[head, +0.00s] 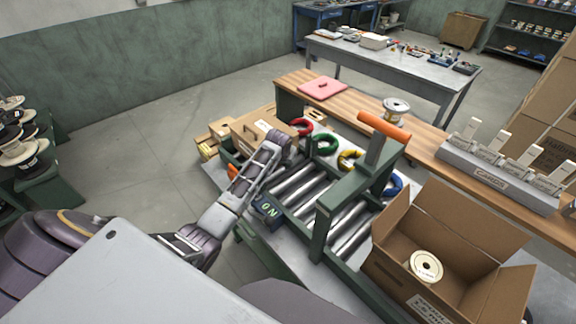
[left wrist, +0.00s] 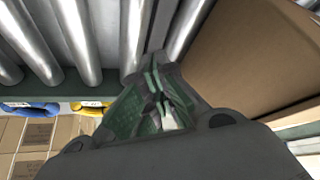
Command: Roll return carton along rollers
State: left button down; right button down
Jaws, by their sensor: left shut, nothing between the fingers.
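A brown carton (head: 250,132) with a hand slot stands at the far left end of the metal rollers (head: 296,187). My left arm reaches up to it, and the left gripper (head: 287,146) is beside its right side, partly hidden by its own wrist. In the left wrist view the left gripper (left wrist: 163,102) is shut and empty. The rollers (left wrist: 85,45) lie beyond it on the left, and a brown carton wall (left wrist: 255,55) is close on its right. I cannot tell whether the fingers touch the carton. My right gripper is not in view.
A green frame with an orange handle (head: 384,126) stands over the rollers. An open carton (head: 402,240) holding a spool (head: 426,266) is at the right end. Coloured rings, including a green one (head: 325,144), lie behind the rollers. A display (head: 268,209) is in front.

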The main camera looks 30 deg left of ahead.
pick_arm(q)
notch_tip(320, 180, up, 10)
jog(key=d, duration=0.2)
jog(key=shift+s+r, duration=0.15)
jog(key=shift+s, duration=0.25)
dwell(0.6)
jog(key=shift+d, duration=0.1)
dwell(0.4)
